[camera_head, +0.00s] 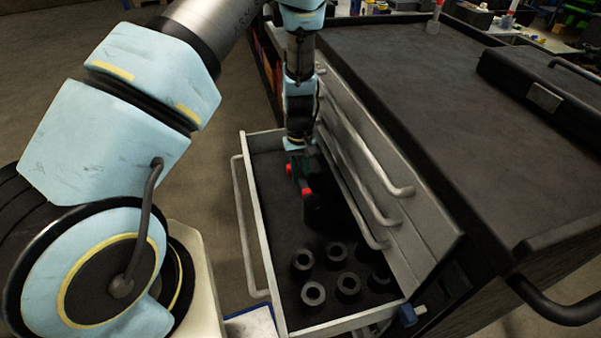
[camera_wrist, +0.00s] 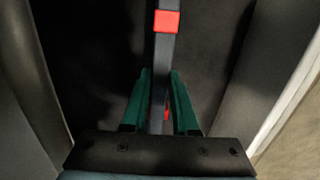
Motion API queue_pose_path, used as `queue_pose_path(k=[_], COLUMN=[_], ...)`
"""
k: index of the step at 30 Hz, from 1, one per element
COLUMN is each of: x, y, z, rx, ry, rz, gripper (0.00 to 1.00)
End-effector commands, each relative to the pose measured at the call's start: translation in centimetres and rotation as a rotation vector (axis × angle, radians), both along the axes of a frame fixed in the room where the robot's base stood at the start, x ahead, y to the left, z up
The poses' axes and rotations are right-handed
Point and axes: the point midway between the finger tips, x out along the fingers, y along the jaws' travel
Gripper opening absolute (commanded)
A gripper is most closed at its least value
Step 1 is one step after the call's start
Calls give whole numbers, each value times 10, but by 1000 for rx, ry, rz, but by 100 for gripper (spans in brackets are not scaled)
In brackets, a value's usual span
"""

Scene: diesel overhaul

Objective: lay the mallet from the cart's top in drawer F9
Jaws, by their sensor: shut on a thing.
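My gripper (camera_head: 300,168) points down inside the open drawer (camera_head: 251,210) on the cart's side. In the wrist view its green fingers (camera_wrist: 160,98) are shut on a slim grey bar with red bands, which I take for the mallet's handle (camera_wrist: 164,50). Red parts of the mallet (camera_head: 306,191) show just below the fingers in the head view. The mallet's head cannot be made out clearly against the dark drawer floor. Whether the mallet touches the floor, I cannot tell. No drawer label is readable.
Several black ring-shaped parts (camera_head: 313,294) stand at the drawer's near end. Handled drawer fronts (camera_head: 350,150) rise close to the right of my gripper. The cart's top (camera_head: 430,100) carries a black case (camera_head: 545,95) and a small red-topped item (camera_head: 434,20).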

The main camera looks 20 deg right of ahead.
Motion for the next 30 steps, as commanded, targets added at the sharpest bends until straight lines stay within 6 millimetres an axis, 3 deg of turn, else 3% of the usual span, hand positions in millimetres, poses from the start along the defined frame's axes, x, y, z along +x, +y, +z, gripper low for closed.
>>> queue_pose_path(k=[11, 28, 29, 30], x=[0, 0, 0, 0], y=[0, 0, 0, 0], z=[0, -19, -18, -18], rx=[0, -1, -1, -1], ry=[1, 1, 1, 1], rz=[1, 1, 1, 1], gripper=[0, 0, 30, 35])
